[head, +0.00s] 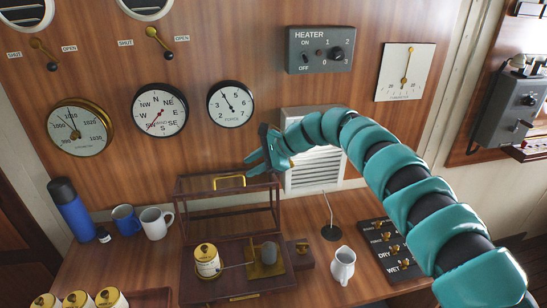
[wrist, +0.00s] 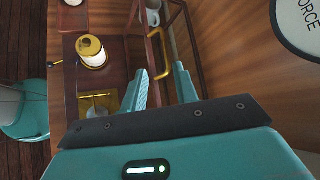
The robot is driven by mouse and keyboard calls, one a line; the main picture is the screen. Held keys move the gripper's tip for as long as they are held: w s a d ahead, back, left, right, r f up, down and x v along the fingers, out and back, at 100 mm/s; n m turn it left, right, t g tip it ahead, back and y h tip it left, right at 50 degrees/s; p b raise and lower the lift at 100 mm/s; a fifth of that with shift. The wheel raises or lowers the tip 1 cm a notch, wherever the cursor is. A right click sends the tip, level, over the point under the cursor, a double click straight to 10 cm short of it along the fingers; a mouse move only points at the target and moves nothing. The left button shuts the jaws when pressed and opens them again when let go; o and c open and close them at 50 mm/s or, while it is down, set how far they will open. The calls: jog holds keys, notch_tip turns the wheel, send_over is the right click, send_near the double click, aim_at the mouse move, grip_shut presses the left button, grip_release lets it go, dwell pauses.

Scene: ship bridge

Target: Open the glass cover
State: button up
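The glass cover (head: 228,208) is a dark wood frame with clear panes. In the head view it stands tipped up at the back of its wooden base (head: 238,295), and the instrument on the base, with a cream drum (head: 207,261), lies uncovered. A brass handle (head: 229,181) is on the cover's upper bar. My gripper (head: 249,167) is at the cover's upper right, its fingers pointing left. In the wrist view my gripper (wrist: 160,72) is open, and the handle (wrist: 160,55) shows around its fingertips. I cannot tell whether they touch. Nothing is held.
A blue flask (head: 69,208), a blue mug (head: 126,219) and a white mug (head: 157,222) stand left of the cover. A white jug (head: 343,265) and a switch panel (head: 392,250) are right. Wall gauges and a louvred vent (head: 317,168) are behind.

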jog(key=b+v, duration=0.1)
jog(key=v, duration=0.6)
jog(key=shift+d+r+b, duration=0.15)
jog(key=shift+d+b, duration=0.05)
jog(key=shift+b, duration=0.2)
jog(key=shift+s+d, duration=0.1)
